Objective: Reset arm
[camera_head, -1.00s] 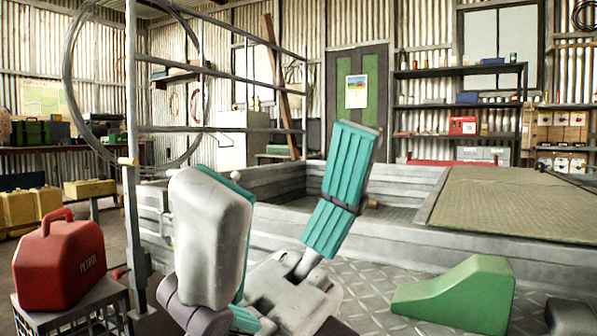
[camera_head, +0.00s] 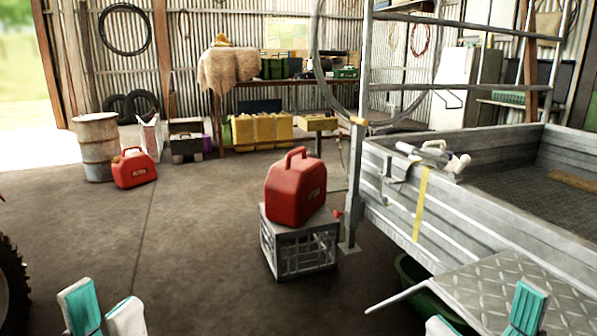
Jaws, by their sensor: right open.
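My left gripper (camera_head: 105,300) is at the bottom left edge of the head view, with its teal-padded fingertips apart and nothing between them. My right gripper (camera_head: 483,312) is at the bottom right, open and empty, in front of the trailer's ramp (camera_head: 500,285). Only the fingertips of both grippers show; the arms and wrists are below the frame.
A red petrol can (camera_head: 296,190) stands on a crate (camera_head: 300,245) in the middle. The metal trailer (camera_head: 450,215) fills the right. Another red can (camera_head: 134,168) and a drum (camera_head: 97,148) stand at the back left. The concrete floor between is clear.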

